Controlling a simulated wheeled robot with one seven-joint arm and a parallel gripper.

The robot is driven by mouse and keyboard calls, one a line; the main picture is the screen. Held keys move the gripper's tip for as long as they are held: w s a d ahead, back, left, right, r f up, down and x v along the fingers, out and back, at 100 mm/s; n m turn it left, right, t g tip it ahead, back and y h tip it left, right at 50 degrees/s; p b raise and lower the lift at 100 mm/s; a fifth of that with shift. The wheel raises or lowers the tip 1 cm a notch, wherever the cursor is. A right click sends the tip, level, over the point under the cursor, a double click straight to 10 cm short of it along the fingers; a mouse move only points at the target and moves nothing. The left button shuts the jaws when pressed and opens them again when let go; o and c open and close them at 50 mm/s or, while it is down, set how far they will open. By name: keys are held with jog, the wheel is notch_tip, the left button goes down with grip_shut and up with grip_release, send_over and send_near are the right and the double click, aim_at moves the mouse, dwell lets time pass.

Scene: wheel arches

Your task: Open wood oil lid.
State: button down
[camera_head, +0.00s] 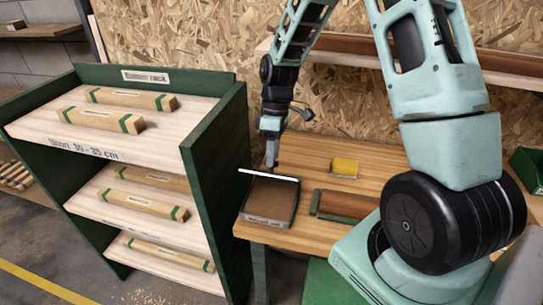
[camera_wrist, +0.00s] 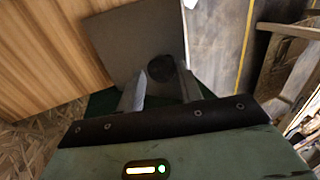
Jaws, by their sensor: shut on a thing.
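The wood oil box (camera_head: 268,219) is a low dark container with a label on its front, standing at the left end of the wooden table. Its brown inside shows. The lid (camera_head: 250,172) appears as a thin pale strip along the box's back, seen nearly edge-on. In the wrist view the lid is a flat grey panel (camera_wrist: 120,45) with a dark round knob (camera_wrist: 162,68). My gripper (camera_head: 271,164) is above the back of the box. In the wrist view my gripper (camera_wrist: 163,80) has its fingers on both sides of the knob, shut on it.
A green rack (camera_head: 222,150) with wooden bars stands close to the left of the table. A yellow block (camera_head: 344,167) and a brown bar (camera_head: 345,205) lie on the table (camera_head: 305,160) right of the box. A chipboard wall (camera_head: 190,40) is behind.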

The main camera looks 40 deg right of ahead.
jog(key=c, duration=2.1)
grip_release()
jog(key=shift+w+d+f, duration=0.15)
jog(key=shift+w+d, duration=0.15)
jog(key=shift+d, duration=0.2)
jog(key=shift+w+d+f, duration=0.1)
jog(key=shift+w+d, duration=0.15)
jog(key=shift+d, duration=0.25)
jog(key=shift+c, duration=0.2)
jog(key=shift+o, duration=0.3)
jog(key=o, duration=1)
jog(key=shift+o, duration=0.7)
jog(key=shift+w+d+f, duration=0.15)
jog(key=shift+f, duration=0.05)
jog(key=shift+r, duration=0.15)
jog(key=shift+c, duration=0.4)
jog(key=shift+r, duration=0.15)
notch_tip(320, 180, up, 10)
jog(key=b, duration=0.1)
jog(key=shift+a, duration=0.4)
